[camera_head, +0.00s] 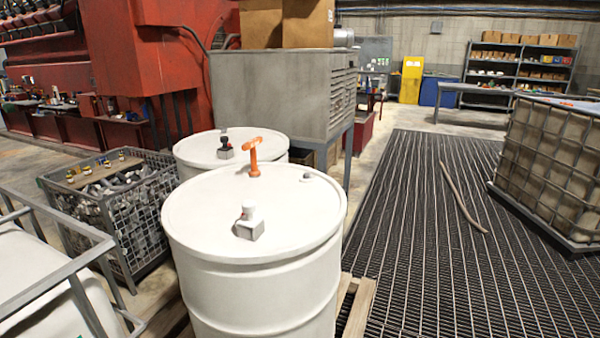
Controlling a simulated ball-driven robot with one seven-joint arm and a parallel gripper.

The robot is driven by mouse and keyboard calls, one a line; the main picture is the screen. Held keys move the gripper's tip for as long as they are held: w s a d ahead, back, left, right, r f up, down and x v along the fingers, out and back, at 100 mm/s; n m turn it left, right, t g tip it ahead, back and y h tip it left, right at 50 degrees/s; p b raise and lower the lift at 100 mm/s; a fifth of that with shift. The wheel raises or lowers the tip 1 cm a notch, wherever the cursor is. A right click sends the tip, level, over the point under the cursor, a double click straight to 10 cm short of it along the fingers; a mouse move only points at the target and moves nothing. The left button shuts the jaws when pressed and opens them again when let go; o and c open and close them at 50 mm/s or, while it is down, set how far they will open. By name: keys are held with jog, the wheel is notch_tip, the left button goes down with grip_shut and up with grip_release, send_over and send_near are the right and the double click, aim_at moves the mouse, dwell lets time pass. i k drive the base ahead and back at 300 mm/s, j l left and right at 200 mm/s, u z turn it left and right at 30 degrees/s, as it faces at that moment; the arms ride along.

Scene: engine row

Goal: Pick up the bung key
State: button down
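An orange T-shaped tool, which looks like the bung key (253,157), stands upright on the lid of the front white drum (255,290), near the lid's back edge. Its crossbar is at the top, and its foot meets the lid. On the same lid are a grey block with a white cap (249,222) in front of the key and a small grey bung (306,177) to its right. My gripper is not in this view.
A second white drum (195,153) with a dark-topped fitting (225,147) stands close behind. A wire basket (120,205) and metal rails (75,262) lie left. A grey cabinet (268,95) stands behind. The grated floor (400,270) at right is mostly clear, with a hose (460,197).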

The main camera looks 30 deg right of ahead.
aim_at(254, 172)
jog(key=l+u, duration=0.1)
jog(key=u, duration=0.3)
jog(key=l+u, duration=0.15)
jog(key=u, duration=0.2)
jog(key=l+u, duration=0.25)
jog(key=l, duration=0.4)
jog(key=l+u, duration=0.3)
jog(key=l, duration=0.35)
jog(key=k+l+u, duration=0.25)
jog(key=l, duration=0.35)
jog(key=i, duration=0.1)
